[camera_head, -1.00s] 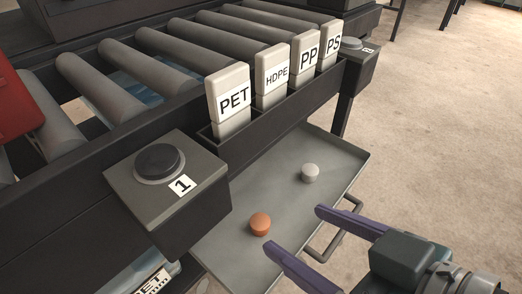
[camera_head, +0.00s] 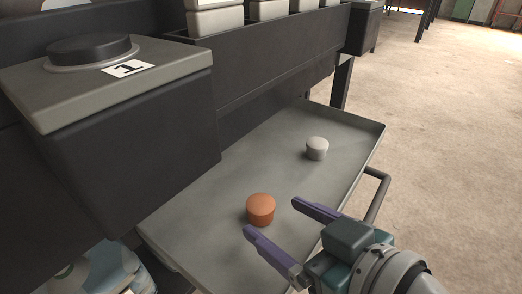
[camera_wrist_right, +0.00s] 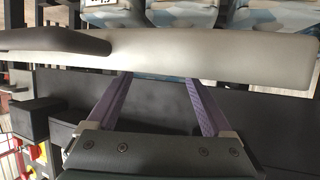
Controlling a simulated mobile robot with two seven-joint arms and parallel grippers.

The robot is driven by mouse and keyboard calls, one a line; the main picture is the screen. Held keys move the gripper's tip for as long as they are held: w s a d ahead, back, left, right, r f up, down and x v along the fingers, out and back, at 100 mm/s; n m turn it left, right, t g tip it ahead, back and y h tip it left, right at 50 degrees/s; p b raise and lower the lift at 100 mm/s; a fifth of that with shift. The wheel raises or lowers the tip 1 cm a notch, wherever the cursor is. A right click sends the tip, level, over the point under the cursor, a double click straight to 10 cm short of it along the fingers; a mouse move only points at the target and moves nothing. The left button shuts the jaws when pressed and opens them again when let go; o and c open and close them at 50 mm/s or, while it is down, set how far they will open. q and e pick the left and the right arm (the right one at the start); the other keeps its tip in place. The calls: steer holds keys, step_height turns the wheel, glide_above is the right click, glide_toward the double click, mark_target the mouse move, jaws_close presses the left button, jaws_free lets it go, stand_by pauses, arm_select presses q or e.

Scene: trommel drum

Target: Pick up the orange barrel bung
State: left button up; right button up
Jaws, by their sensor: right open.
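The orange barrel bung (camera_head: 260,209) stands on the grey tray (camera_head: 205,214), near the tray's middle in the head view. My right gripper (camera_head: 270,217) is open, with its two purple fingers apart, just to the right of the bung in the picture. The left fingertip shows close by the bung's lower edge; I cannot tell if it touches. The right wrist view shows the open purple fingers (camera_wrist_right: 157,80) with a pale, flat-sided surface across their tips; the orange bung does not show there. My left gripper is not in view.
A grey-white bung (camera_head: 317,148) stands farther back on the tray. A button box marked 1 (camera_head: 110,110) overhangs at the left. A dark rack (camera_head: 270,50) with white blocks runs behind. A tray handle (camera_head: 377,195) sticks out at the right. Open floor lies right.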

mark_target(269, 213)
steer(key=b+x, duration=0.2)
steer(key=x, duration=0.2)
steer(key=shift+d+f, duration=0.15)
steer(key=shift+w, duration=0.2)
steer(key=shift+s, duration=0.1)
steer(key=shift+c, duration=1.3)
jaws_close()
